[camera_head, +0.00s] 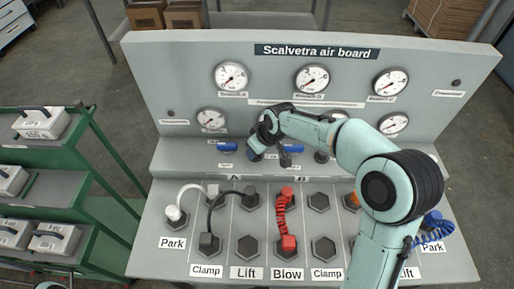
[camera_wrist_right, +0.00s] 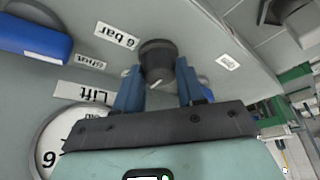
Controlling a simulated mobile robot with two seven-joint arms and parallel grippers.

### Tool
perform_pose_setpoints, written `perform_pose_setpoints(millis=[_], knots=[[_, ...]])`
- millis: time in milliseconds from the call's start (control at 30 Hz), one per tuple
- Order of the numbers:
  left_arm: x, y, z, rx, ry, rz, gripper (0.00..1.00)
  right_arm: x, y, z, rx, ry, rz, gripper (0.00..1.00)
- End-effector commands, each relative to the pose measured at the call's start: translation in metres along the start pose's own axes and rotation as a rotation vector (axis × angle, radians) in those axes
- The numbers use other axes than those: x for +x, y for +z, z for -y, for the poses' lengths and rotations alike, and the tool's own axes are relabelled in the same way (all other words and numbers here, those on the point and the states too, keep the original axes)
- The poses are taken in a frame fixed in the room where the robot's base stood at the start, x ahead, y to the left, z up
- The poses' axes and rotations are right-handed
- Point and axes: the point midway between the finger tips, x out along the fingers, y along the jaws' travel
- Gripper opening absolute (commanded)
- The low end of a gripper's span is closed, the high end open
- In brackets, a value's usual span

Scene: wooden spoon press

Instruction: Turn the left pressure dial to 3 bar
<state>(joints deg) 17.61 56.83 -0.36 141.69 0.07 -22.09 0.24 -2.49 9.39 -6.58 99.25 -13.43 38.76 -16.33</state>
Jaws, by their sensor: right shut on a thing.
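The left pressure dial is a dark round knob (camera_wrist_right: 158,58) with a pale pointer mark, on the grey Scalvetra air board (camera_head: 190,70). My right gripper's blue fingers (camera_wrist_right: 160,88) are on either side of the knob and shut on it. A "6 bar" label (camera_wrist_right: 115,36) is left of the knob in the wrist view; a smaller label (camera_wrist_right: 228,62) to the right is too small to read surely. In the head view my right gripper (camera_head: 255,152) reaches the board's ledge and hides the knob. My left gripper is not in view.
Several round gauges (camera_head: 231,76) line the panel. Blue handles (camera_head: 228,147) sit beside the gripper, and another dark knob (camera_head: 322,156) is to its right. Below are hex sockets (camera_head: 247,247) with white, black and red hoses (camera_head: 281,215). A green cart (camera_head: 98,130) stands left.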

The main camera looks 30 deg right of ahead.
Motion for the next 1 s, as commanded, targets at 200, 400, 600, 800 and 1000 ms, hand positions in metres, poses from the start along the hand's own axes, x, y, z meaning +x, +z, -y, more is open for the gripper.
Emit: perform_pose_setpoints(millis=[200, 400, 600, 800, 1000], knots=[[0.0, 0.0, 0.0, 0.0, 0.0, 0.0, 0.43, 0.0, 0.0, 0.0, -0.002, 0.001, 0.001, 0.64], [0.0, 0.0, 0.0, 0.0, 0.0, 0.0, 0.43, 0.0, 0.0, 0.0, -0.001, 0.001, 0.001, 0.64], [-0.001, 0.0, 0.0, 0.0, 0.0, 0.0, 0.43, -0.008, -0.001, 0.0, -0.001, 0.001, -0.002, 0.64], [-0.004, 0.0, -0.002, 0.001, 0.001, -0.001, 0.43, -0.046, -0.001, 0.0, -0.001, 0.002, -0.005, 0.64], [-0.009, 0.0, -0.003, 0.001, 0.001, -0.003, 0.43, -0.091, -0.001, 0.0, -0.001, 0.002, -0.003, 0.64]])
